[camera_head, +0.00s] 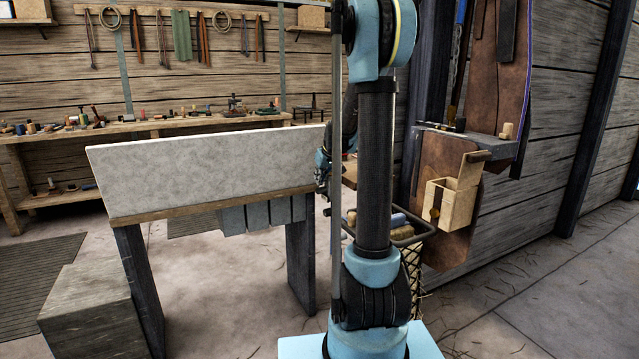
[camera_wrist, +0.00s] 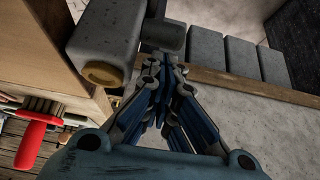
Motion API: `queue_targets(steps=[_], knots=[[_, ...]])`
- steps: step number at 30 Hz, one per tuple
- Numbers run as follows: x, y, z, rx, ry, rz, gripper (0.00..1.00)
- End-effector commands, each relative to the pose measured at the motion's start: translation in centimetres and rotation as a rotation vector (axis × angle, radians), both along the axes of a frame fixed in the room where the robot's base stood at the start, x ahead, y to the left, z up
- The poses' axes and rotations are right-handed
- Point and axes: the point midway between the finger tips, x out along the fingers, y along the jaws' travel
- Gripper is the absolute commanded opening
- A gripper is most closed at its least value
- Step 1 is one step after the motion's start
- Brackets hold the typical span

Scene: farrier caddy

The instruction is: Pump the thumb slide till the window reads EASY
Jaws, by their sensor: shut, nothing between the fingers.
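In the wrist view my gripper (camera_wrist: 165,58) is shut and empty. Its fingertips are close to a small dark grey block (camera_wrist: 163,33) beside a larger grey body (camera_wrist: 108,40) with a round brass-coloured disc (camera_wrist: 104,75) on its end. I cannot tell whether the fingertips touch the small block, or whether it is the thumb slide. No window or lettering can be read in either view. In the head view my gripper (camera_head: 322,178) is small and partly hidden by my arm, at the right end of the pale panel.
A row of grey blocks (camera_wrist: 242,57) lies along a wooden rail (camera_wrist: 230,80); they hang under the pale panel (camera_head: 210,165) in the head view. A red handle (camera_wrist: 31,142) and a tan wooden side (camera_wrist: 45,50) are at left in the wrist view. A wooden box (camera_head: 452,203) hangs at right.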

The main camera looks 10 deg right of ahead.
Motion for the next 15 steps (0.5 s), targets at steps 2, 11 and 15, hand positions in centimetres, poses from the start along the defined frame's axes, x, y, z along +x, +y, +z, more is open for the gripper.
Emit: queue_targets(steps=[2, 11, 15], knots=[[0.1, 0.1, 1.2, 0.000, -0.001, 0.000, 0.00], [-1.3, -0.4, 5.4, 0.001, -0.003, -0.002, 0.00], [-2.4, -0.7, 7.3, 0.001, -0.003, -0.001, 0.00]])
